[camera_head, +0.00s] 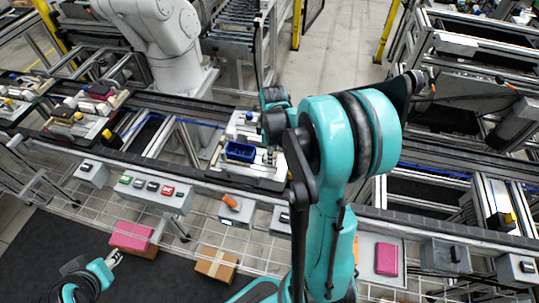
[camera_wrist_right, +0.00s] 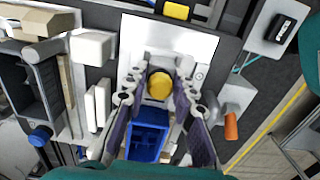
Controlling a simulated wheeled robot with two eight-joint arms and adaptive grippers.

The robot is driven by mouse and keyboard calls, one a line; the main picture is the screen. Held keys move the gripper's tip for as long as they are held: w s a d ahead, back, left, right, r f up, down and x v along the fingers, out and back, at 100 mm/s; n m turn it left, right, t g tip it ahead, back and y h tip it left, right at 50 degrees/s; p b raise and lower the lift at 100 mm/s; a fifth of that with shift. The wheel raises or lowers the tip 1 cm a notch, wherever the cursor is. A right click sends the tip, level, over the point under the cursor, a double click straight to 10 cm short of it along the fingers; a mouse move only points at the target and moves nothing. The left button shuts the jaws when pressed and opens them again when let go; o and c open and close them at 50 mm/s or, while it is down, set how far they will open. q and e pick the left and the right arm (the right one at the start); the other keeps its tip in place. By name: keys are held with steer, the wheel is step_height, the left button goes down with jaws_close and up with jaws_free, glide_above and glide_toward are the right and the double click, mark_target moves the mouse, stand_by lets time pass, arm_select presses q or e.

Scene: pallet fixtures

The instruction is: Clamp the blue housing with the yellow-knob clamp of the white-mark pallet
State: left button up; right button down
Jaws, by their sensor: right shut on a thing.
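The blue housing (camera_head: 240,151) sits in its fixture on a pallet (camera_head: 262,181) on the conveyor. In the right wrist view the housing (camera_wrist_right: 148,136) lies just below the yellow knob (camera_wrist_right: 159,86) of the clamp. My right gripper (camera_wrist_right: 160,82) has its fingers on both sides of this knob and is shut on it. In the head view my right arm and wrist cover the knob. A white plate (camera_wrist_right: 170,42) lies beyond the knob. My left gripper (camera_head: 112,259) is low at the left, away from the pallet; its finger opening is unclear.
Other pallets with fixtures (camera_head: 84,124) stand on the conveyor at the left. A button box (camera_head: 150,190) and an orange-handled box (camera_head: 233,207) line the front rail. Below are a pink box (camera_head: 132,235), a cardboard box (camera_head: 216,262) and a pink block (camera_head: 387,259).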

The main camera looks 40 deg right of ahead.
steer(key=shift+w+a, duration=0.1)
steer(key=shift+w, duration=0.05)
steer(key=shift+w+a, duration=0.75)
steer(key=shift+w, duration=0.15)
steer(key=c, duration=1.4)
jaws_free()
steer(key=shift+d, duration=0.1)
steer(key=shift+r, duration=0.1)
steer(key=shift+r+p, duration=2.9)
steer(key=shift+r, duration=1.05)
